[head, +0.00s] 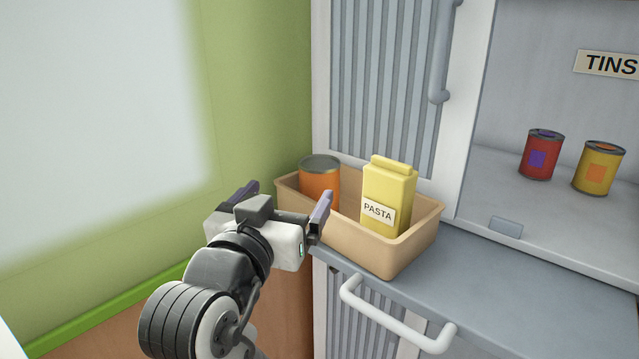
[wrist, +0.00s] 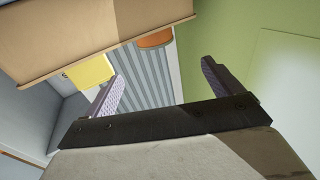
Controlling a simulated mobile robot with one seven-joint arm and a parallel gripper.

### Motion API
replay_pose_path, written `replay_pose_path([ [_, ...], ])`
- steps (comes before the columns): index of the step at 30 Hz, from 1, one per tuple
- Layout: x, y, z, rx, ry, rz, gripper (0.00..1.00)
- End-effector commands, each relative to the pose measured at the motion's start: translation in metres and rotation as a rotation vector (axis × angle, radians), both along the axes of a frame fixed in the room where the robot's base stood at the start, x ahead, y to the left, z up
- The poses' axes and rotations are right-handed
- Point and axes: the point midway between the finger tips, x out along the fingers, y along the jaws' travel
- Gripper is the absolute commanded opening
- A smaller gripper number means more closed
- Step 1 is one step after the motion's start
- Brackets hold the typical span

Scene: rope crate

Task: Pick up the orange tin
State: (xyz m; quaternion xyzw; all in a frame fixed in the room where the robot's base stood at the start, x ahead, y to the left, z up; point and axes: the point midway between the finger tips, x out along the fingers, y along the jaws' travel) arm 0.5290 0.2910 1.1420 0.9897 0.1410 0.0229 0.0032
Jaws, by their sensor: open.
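The orange tin (head: 320,185) stands upright in the back left part of a tan crate (head: 398,256), its lower part hidden by the crate and my gripper. A yellow pasta box (head: 388,196) stands in the crate to its right. My gripper (head: 284,190) is open and empty, in front of and to the left of the crate, with its fingers apart. In the wrist view the fingers (wrist: 160,85) spread wide; part of the orange tin (wrist: 156,39) shows beyond them, with the pasta box (wrist: 90,71) at left.
The crate stands on a grey shelf (head: 500,290) with a white handle (head: 395,320) below its front edge. A red tin (head: 541,155) and a yellow tin (head: 598,168) stand in the open cupboard under a TINS label (head: 611,65). A green wall (head: 255,100) is on the left.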

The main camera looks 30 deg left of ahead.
Motion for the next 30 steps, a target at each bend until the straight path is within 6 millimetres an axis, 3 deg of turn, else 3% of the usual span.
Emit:
replay_pose_path([
  [15, 0.029, 0.002, -0.001, -0.004, 0.052, -0.024, 0.91],
  [21, 0.067, 0.013, -0.005, -0.001, 0.048, -0.024, 0.91],
  [30, 0.092, 0.019, -0.003, 0.000, 0.048, -0.024, 0.91],
])
